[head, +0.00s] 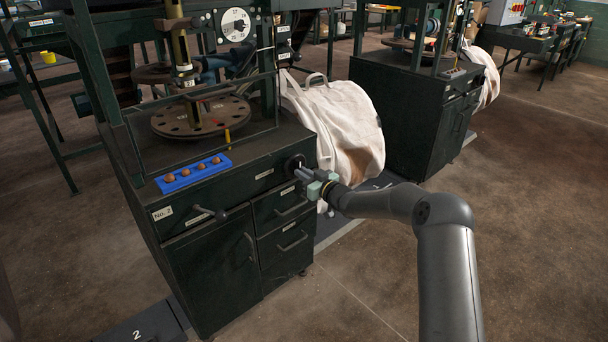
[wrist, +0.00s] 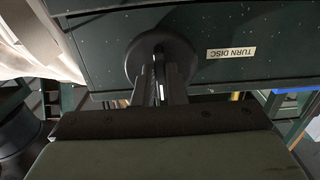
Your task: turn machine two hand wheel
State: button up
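Machine two (head: 190,218) is a dark green cabinet with a "No. 2" label on its front. Its hand wheel (head: 292,163) is a small black disc at the upper right of the front, partly hidden by my gripper (head: 304,174). In the wrist view the hand wheel (wrist: 178,48) is a round black disc beside an upside-down "TURN DISC" label (wrist: 231,52). My gripper's fingers (wrist: 160,72) reach over the wheel's face with only a narrow gap between them. I cannot tell whether they are closed on a part of it.
A round perforated disc (head: 200,118) lies on the cabinet top. A blue holder (head: 193,174) with several round brown pieces sits at the top's front edge. A lever handle (head: 210,212) sticks out of the front. A white bulk bag (head: 345,125) hangs close to the right.

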jog(key=o, duration=0.4)
jog(key=shift+c, duration=0.2)
jog(key=p+v, duration=0.1)
jog(key=v, duration=1.6)
jog(key=shift+d+p, duration=0.25)
jog(key=shift+p, duration=0.15)
jog(key=shift+s+r, duration=0.1)
